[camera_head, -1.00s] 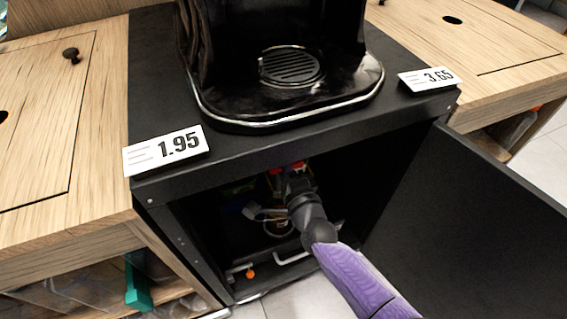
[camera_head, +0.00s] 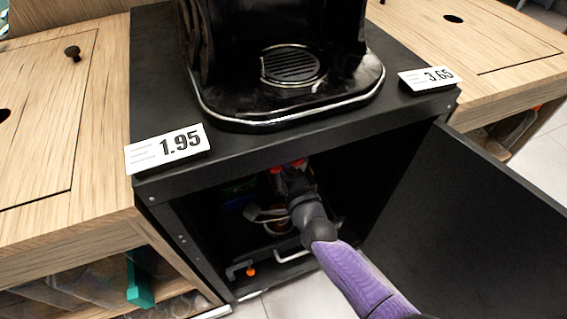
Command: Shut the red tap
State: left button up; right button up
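The red tap (camera_head: 299,163) shows only as small red patches at the top of the open black cabinet, just under its top edge. My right arm comes in from the lower right, with a purple sleeve, and reaches into the cabinet. My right gripper (camera_head: 291,172) is at the red patches and covers most of the tap. Its fingers are dark against the dark inside, so I cannot tell whether they are open, shut or touching the tap. My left gripper is out of the picture.
The cabinet door (camera_head: 470,225) stands open at the right, close to my arm. A black juicer (camera_head: 290,95) stands on the cabinet top. Price cards (camera_head: 168,148) sit at its front edge. A white handle-like bar (camera_head: 292,256) and an orange knob (camera_head: 251,271) are low inside.

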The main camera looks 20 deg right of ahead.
jog(key=s+p, duration=0.2)
jog(key=s, duration=0.3)
jog(key=s+p, duration=0.2)
jog(key=s, duration=0.3)
jog(key=shift+d, duration=0.2)
